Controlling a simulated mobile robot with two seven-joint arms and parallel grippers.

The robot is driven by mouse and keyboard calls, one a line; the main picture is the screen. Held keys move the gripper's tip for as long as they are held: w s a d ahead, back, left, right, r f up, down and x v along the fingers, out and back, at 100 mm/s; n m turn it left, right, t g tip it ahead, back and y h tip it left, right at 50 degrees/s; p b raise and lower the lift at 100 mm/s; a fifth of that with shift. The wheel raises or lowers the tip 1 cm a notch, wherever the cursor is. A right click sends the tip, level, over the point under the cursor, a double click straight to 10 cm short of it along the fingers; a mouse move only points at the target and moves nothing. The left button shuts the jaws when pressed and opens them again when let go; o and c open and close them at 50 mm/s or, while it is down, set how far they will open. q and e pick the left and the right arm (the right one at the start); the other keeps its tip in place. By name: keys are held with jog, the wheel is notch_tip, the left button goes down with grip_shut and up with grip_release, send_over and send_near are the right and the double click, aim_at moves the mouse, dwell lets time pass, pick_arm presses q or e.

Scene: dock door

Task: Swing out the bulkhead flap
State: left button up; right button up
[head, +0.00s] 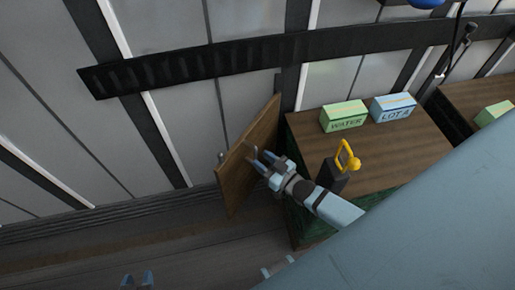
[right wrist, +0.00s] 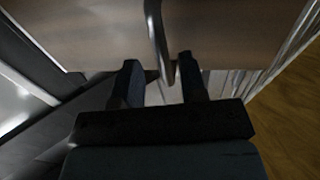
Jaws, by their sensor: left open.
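The bulkhead flap (head: 240,178) is a brown wooden panel at the left end of the wooden-topped counter, standing at an angle out from it. A thin grey bar handle (right wrist: 158,45) is on its face. My right gripper (head: 262,160) is at the flap's face by the handle. In the right wrist view, its dark fingers (right wrist: 160,80) are apart, with the handle's end showing between their tips, nearer the right finger. Whether it touches is unclear. My left gripper (head: 138,279) is open and empty at the bottom edge, well away from the flap.
The counter (head: 390,165) bears a green WATER box (head: 344,116), a blue LOT box (head: 393,107) and a yellow-handled dark item (head: 346,160) beside my right arm. A ribbed wall with a black rail (head: 200,65) stands behind. Floor left of the flap is clear.

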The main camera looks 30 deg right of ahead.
jog(key=v, duration=1.1)
jog(key=shift+b, duration=0.35)
jog(key=shift+c, duration=0.5)
